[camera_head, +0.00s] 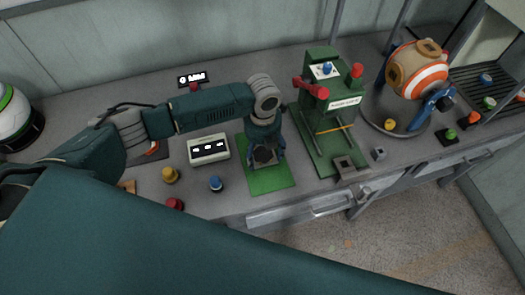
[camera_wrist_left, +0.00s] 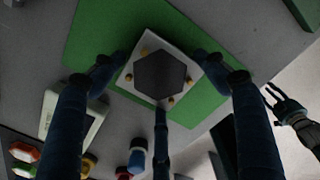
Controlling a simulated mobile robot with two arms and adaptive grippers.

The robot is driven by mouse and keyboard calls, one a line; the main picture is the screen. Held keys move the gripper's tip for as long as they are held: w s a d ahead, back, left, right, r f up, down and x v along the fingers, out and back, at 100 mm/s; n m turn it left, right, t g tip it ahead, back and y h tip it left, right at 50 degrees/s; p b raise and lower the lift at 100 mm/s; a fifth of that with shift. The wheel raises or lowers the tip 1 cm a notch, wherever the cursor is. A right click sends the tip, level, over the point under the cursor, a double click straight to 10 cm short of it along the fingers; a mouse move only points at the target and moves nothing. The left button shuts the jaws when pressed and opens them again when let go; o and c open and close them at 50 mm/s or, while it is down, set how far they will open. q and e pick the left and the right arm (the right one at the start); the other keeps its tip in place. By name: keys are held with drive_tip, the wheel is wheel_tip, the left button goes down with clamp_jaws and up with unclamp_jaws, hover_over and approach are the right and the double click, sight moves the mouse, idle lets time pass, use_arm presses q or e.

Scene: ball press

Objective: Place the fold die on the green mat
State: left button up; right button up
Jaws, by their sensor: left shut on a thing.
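The fold die (camera_wrist_left: 160,75) is a pale square block with a dark hexagonal face and small brass pins near its corners. My left gripper (camera_head: 266,156) is shut on it, with blue-black fingers around its sides in the left wrist view. The green mat (camera_head: 268,183) lies flat on the bench under the gripper and die. It also shows behind the die in the left wrist view (camera_wrist_left: 90,38). Whether the die touches the mat cannot be told. My right gripper (camera_wrist_left: 283,108) shows small and dark at the right of the left wrist view.
A green press (camera_head: 325,100) stands right of the mat, with a grey block (camera_head: 345,168) at its front. A white display box (camera_head: 208,149) is left of the mat, with blue (camera_head: 216,184), yellow (camera_head: 170,174) and red (camera_head: 175,204) buttons nearby. The bench's front edge is close.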

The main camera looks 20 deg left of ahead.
sight(263, 155)
use_arm(q)
drive_tip(key=shift+f, duration=0.15)
drive_tip(key=o, duration=1.8)
drive_tip(key=shift+r, duration=0.35)
wheel_tip(263, 155, up, 12)
drive_tip(key=b, duration=0.3)
drive_tip(key=shift+f, duration=0.15)
